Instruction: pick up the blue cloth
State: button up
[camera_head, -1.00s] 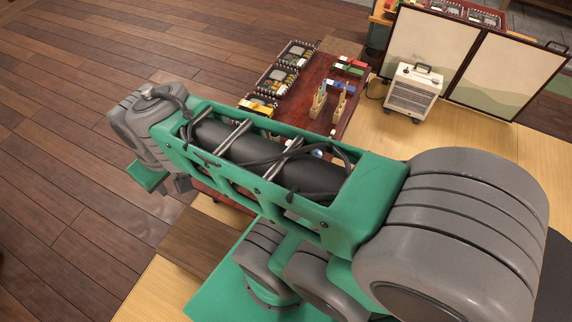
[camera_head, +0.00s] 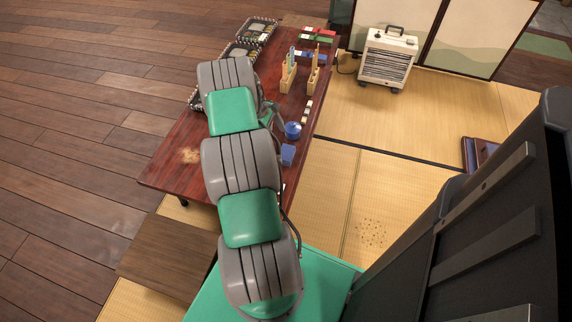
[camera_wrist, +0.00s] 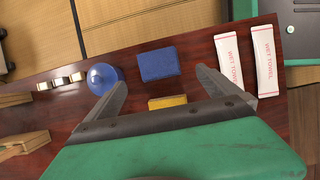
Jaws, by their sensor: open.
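The blue cloth (camera_wrist: 159,64) is a small folded square lying flat on the dark red table (camera_wrist: 205,45), close to its edge. It also shows in the head view as a blue patch (camera_head: 287,154) by the table's right edge. My gripper (camera_wrist: 162,80) is open and empty. In the wrist view its two fingers reach over the table on either side of the cloth's near side, not visibly touching it. A yellow block-like piece (camera_wrist: 168,102) lies between the fingers, nearer the palm.
A round blue lidded pot (camera_wrist: 102,78) stands left of the cloth, by the left finger. Two wet towel packets (camera_wrist: 229,62) (camera_wrist: 264,60) lie to the right. Wooden holders (camera_head: 288,77) and lunch boxes (camera_head: 240,52) stand farther along the table. A heater (camera_head: 388,58) stands on the tatami.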

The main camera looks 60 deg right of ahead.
aim_at(284, 152)
jog(key=b+x, duration=0.2)
jog(key=x, duration=0.6)
jog(key=shift+d+f, duration=0.1)
jog(key=shift+f, duration=0.1)
jog(key=c, duration=1.4)
